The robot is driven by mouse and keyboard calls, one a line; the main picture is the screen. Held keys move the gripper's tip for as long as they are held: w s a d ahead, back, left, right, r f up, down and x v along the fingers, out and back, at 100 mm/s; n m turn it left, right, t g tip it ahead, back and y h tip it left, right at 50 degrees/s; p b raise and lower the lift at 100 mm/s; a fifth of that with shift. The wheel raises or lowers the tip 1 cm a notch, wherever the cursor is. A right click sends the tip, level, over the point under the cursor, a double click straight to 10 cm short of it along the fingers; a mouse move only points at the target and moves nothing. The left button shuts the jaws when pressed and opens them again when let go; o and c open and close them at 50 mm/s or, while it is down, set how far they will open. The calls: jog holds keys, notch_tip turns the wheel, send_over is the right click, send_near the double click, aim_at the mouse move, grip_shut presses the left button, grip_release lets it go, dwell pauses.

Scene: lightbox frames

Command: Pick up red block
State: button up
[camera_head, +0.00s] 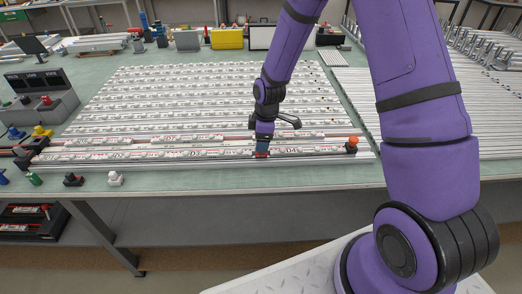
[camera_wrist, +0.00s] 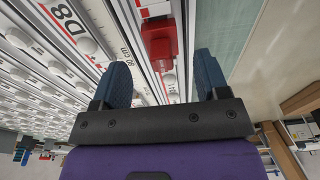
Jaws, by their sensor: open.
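A red block (camera_wrist: 158,42) shows in the wrist view just beyond and between my fingertips, seated on a rail with white and red markings. In the head view a small patch of the red block (camera_head: 261,155) shows right below my gripper (camera_head: 262,146), at the front rails of the bench. In the wrist view my gripper (camera_wrist: 163,62) is open, with one blue finger to each side and nothing held. I cannot tell how far apart in depth the fingertips and the block are.
Long parallel rails with labelled white strips (camera_head: 190,105) cover the bench (camera_head: 240,178). An orange-red knob (camera_head: 352,143) stands at the right end of the front rails. Small coloured pieces, including a white one (camera_head: 115,178), sit at the front left. A yellow case (camera_head: 228,39) stands behind.

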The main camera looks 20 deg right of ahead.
jog(key=shift+a+f, duration=0.1)
jog(key=shift+f, duration=1.75)
jog(key=shift+c, duration=0.5)
jog(key=c, duration=0.9)
jog(key=shift+c, duration=0.2)
jog(key=shift+r, duration=0.15)
